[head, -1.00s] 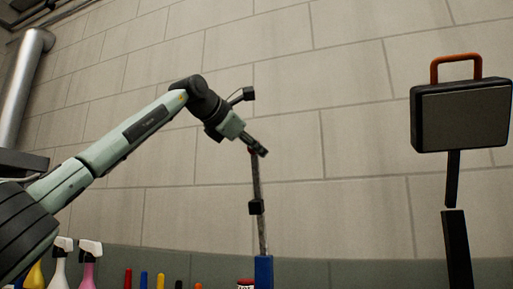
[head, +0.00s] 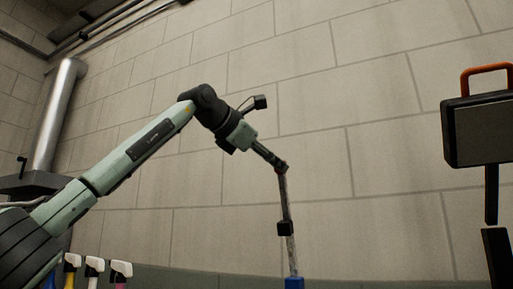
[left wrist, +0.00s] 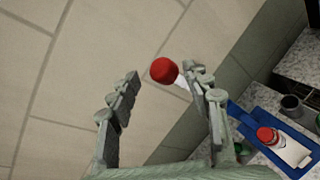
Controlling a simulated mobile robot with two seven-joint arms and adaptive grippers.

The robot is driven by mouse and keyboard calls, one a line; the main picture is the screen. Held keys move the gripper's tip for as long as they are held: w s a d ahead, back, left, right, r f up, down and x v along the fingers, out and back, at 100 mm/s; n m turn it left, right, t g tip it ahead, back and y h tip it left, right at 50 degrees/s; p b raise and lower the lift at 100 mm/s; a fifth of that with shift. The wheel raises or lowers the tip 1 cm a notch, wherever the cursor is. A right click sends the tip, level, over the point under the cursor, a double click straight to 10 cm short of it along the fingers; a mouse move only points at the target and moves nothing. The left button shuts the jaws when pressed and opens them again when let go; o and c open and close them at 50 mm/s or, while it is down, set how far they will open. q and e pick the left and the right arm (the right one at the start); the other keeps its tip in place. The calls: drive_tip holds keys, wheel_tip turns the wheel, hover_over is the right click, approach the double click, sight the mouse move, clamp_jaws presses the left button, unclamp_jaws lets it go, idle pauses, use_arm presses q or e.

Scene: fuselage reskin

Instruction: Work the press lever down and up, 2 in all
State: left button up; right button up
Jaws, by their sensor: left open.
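The press lever shows in the head view as a thin upright rod (head: 287,200) with a black block partway up it. Its red ball knob (left wrist: 164,70) shows in the left wrist view. My left gripper (head: 282,165) is at the top of the rod. In the left wrist view its two fingers are spread wide, with the knob between the tips and closer to the right-hand finger. I cannot tell whether that finger touches it. Below the rod is a blue part (head: 294,283), cut off by the picture's bottom edge. My right gripper is not in view.
A black box with an orange handle (head: 485,80) stands on a dark post at the right. Spray bottles (head: 95,266) stand at lower left. The left wrist view shows a red-lidded jar (left wrist: 267,135) and a dark cup (left wrist: 291,103).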

use_arm(q)
drive_tip(key=v, duration=0.7)
drive_tip(key=shift+s+a, duration=0.2)
drive_tip(key=shift+r, duration=0.1)
